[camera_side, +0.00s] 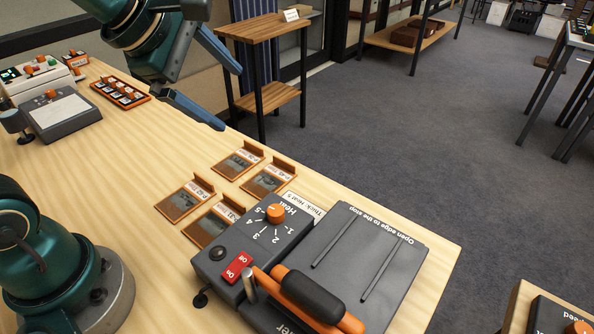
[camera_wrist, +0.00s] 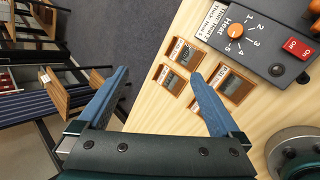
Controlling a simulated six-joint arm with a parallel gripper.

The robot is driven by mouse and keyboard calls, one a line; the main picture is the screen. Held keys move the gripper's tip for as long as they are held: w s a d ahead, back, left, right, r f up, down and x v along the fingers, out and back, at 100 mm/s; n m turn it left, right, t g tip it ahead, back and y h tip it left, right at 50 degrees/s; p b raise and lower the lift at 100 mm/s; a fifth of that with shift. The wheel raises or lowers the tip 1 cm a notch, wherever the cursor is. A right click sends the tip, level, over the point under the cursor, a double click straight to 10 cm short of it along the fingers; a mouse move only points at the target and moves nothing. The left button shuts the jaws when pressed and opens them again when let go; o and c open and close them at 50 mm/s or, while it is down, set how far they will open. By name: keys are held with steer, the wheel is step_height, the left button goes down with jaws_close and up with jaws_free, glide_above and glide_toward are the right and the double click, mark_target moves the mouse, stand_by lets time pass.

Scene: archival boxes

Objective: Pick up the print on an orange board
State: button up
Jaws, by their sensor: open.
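Several small dark prints on orange boards lie flat on the wooden table, each with a raised orange tab and a white label. In the side view they are a far print (camera_side: 236,163), a right print (camera_side: 267,181), a left print (camera_side: 182,201) and a near print (camera_side: 208,226) partly hidden by the heat sealer. The wrist view shows the group too, with one print (camera_wrist: 171,79) nearest the gap between my fingers and another (camera_wrist: 233,84) beyond the right finger. My gripper (camera_side: 231,100) is open and empty, above the table's far edge, apart from the prints.
The dark heat sealer (camera_side: 330,250), with an orange dial, red switch and orange-and-black handle, stands right of the prints. An orange rack (camera_side: 121,90) and a grey device (camera_side: 66,117) stand at the left. Bare table lies left of the prints.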

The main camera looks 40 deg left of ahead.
steer(key=w+a+f+n, duration=0.2)
steer(key=w+n, duration=0.3)
steer(key=n, duration=0.1)
steer(key=n+g, duration=0.2)
steer(key=n, duration=0.6)
glide_above(252, 145)
steer(key=s+d, duration=0.1)
steer(key=s, duration=0.1)
step_height(252, 145, down, 9)
steer(key=shift+g, duration=0.5)
steer(key=f, duration=0.4)
steer(key=shift+s+a+f, duration=0.15)
steer(key=shift+s+a, duration=0.05)
steer(key=shift+a, duration=0.2)
steer(key=shift+x, duration=2.5)
steer(key=shift+a, duration=0.15)
steer(key=c, duration=1.1)
